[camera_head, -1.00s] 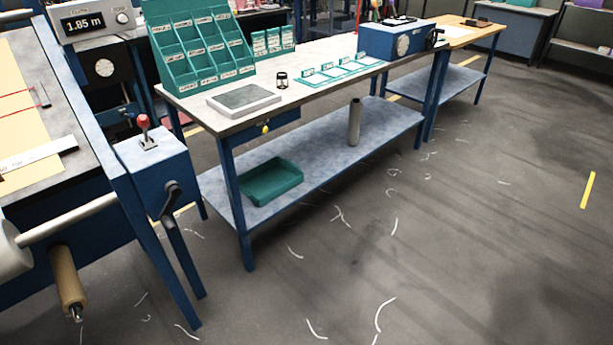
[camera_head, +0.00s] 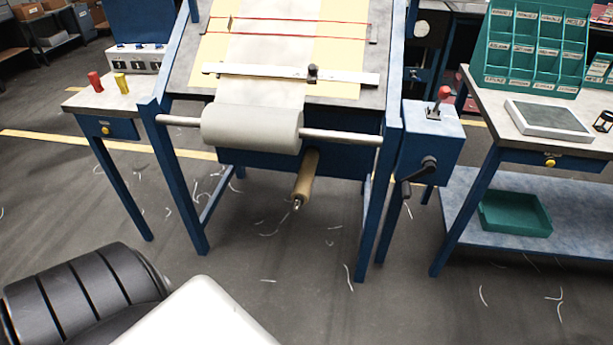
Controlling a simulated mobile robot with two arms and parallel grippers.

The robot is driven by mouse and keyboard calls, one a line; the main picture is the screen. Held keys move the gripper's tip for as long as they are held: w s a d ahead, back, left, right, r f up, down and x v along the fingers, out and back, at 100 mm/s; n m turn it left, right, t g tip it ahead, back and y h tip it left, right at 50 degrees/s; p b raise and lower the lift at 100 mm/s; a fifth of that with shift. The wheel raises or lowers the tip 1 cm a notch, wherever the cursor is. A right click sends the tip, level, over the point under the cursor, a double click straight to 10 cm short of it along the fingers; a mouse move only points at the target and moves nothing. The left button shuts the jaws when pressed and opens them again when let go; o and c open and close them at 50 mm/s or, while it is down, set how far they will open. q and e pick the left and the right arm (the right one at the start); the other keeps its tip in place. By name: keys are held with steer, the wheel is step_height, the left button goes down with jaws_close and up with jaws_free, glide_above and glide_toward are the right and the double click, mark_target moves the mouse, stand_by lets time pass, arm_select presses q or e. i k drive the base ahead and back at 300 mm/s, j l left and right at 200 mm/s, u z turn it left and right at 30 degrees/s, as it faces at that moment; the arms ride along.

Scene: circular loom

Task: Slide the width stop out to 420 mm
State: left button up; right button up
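The width stop seems to be the small dark clamp (camera_head: 312,73) on the pale ruler bar (camera_head: 345,76) that lies across the sloped board of the loom stand. It sits right of the bar's middle. The bar's scale marks are too small to read. Grey-white fabric (camera_head: 262,85) runs under the bar down to a roll (camera_head: 250,128) on a steel rod. Neither of my grippers is in view.
A blue box (camera_head: 432,140) with a red-knobbed lever and black crank stands right of the loom. A side table (camera_head: 110,95) with red and yellow spools stands left. A bench with a green sorter (camera_head: 535,50) is at right. Open floor lies in front.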

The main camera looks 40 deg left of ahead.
mark_target(313, 70)
steer(key=i+l, duration=0.3)
steer(key=i, duration=0.15)
steer(key=i+l, duration=0.3)
steer(key=i, duration=0.2)
steer(key=i+l, duration=0.3)
steer(key=i, duration=0.15)
steer(key=i+l, duration=0.3)
steer(key=i, duration=0.2)
